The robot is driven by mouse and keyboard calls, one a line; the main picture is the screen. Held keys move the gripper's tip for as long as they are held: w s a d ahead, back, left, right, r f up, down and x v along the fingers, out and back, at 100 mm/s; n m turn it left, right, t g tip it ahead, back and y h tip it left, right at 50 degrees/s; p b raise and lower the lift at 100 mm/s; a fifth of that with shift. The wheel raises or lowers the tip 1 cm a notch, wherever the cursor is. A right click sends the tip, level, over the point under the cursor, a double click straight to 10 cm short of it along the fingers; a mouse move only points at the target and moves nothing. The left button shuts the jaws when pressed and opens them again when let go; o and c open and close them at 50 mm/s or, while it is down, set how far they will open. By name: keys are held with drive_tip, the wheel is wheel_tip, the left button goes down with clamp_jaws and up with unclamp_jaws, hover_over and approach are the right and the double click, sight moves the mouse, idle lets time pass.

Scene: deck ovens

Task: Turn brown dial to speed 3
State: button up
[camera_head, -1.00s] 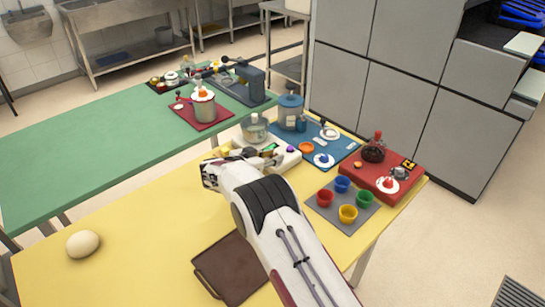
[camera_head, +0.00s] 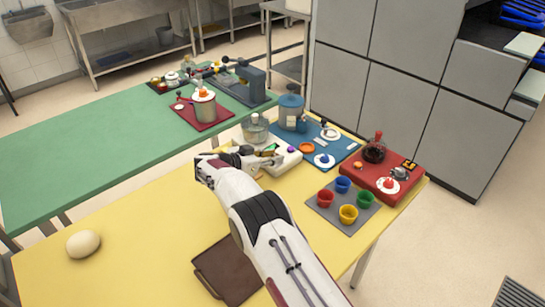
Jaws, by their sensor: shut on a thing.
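A white-based machine (camera_head: 287,160) with a clear glass pot (camera_head: 255,130) stands near the far edge of the yellow table. Its front shows a small green display and a purple knob (camera_head: 291,149). My gripper (camera_head: 272,160) is at the front of this white base, coming in from the left, and is shut on a small part there. That part sits where the brown dial would be, but my fingers and wrist hide it. I cannot read its pointer or any speed mark.
Right of the machine are a blue board (camera_head: 338,148) with a blue-lidded pot, a red board (camera_head: 398,188) with a dark flask, and a grey mat (camera_head: 330,212) with several coloured cups. A brown tray (camera_head: 215,265) lies under my arm. Dough (camera_head: 83,243) lies left; the table's middle left is clear.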

drive_tip(key=shift+m+g+h, duration=0.3)
drive_tip(key=shift+m+h, duration=0.1)
idle(0.6)
drive_tip(key=o, duration=1.1)
drive_tip(key=shift+c, duration=0.2)
drive_tip(key=shift+a, duration=0.15)
drive_tip(key=v, duration=1.1)
drive_tip(key=shift+s+r, duration=0.25)
drive_tip(key=shift+r, duration=0.05)
drive_tip(key=shift+a, duration=0.15)
